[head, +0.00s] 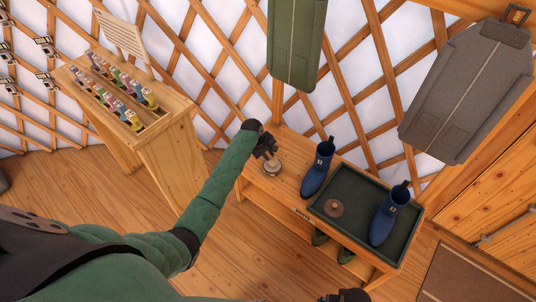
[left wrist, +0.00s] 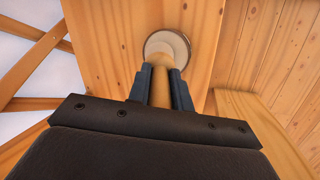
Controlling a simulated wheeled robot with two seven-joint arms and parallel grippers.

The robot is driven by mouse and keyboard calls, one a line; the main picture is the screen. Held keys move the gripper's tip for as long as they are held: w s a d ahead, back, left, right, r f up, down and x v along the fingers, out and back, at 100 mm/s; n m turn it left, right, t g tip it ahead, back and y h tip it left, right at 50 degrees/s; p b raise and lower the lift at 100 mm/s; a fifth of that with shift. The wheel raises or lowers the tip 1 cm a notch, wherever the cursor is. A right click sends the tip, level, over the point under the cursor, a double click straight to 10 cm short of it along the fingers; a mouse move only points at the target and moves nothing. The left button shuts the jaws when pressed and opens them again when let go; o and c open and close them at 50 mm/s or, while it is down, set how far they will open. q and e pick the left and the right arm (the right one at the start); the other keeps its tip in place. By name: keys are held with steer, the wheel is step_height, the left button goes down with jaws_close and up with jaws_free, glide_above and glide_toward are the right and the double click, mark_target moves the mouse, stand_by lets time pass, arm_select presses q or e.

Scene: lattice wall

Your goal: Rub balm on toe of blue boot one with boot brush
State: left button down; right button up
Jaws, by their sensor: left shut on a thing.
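My left gripper (head: 267,152) is shut on the wooden handle of the boot brush (head: 273,169), above the left end of the bench. In the left wrist view the handle stands between the two fingers (left wrist: 161,86) and ends in a round pale head (left wrist: 168,42). I cannot tell whether the head touches the wood. One blue boot (head: 317,173) stands upright on the bench beside the tray. Another blue boot (head: 389,214) stands in the tray's right part. Their labels are too small to read. A round brown tin (head: 333,208), probably the balm, lies in the tray. My right gripper (head: 346,295) is barely visible at the bottom edge.
The dark green tray (head: 356,181) sits on the wooden bench (head: 259,186), with green shoes (head: 345,255) on the shelf below. A wooden stand (head: 160,150) with rows of colourful items is at left. Green and grey garment bags (head: 295,45) (head: 465,95) hang behind.

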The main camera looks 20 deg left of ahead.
arm_select(q)
steer(key=shift+f, duration=0.25)
steer(key=shift+f, duration=0.3)
stand_by(0.5)
stand_by(0.4)
steer(key=shift+f+p, duration=0.1)
steer(key=shift+p, duration=0.25)
stand_by(1.9)
